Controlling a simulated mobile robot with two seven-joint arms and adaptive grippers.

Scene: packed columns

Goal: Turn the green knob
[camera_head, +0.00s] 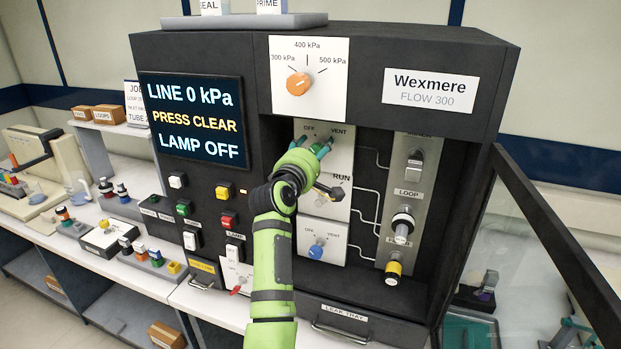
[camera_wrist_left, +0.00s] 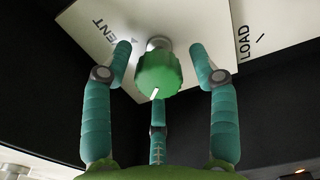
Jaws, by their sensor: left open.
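The green knob (camera_wrist_left: 160,74) sits on a short metal shaft on a white plate, with a white pointer line on its face. It lies between the spread teal fingers of my left gripper (camera_wrist_left: 160,78), with a gap showing on both sides. In the head view my left gripper (camera_head: 312,147) is open at the upper white plate marked OFF and VENT (camera_head: 341,131). There the fingers and hand hide the knob. I do not make out my right gripper.
The plate is inside a recess of a black cabinet (camera_head: 222,60). An orange knob (camera_head: 299,83) is above, a blue knob (camera_head: 316,251) below. A metal strip with valves (camera_head: 410,180) stands right. An open glass door (camera_head: 535,230) bounds the right side.

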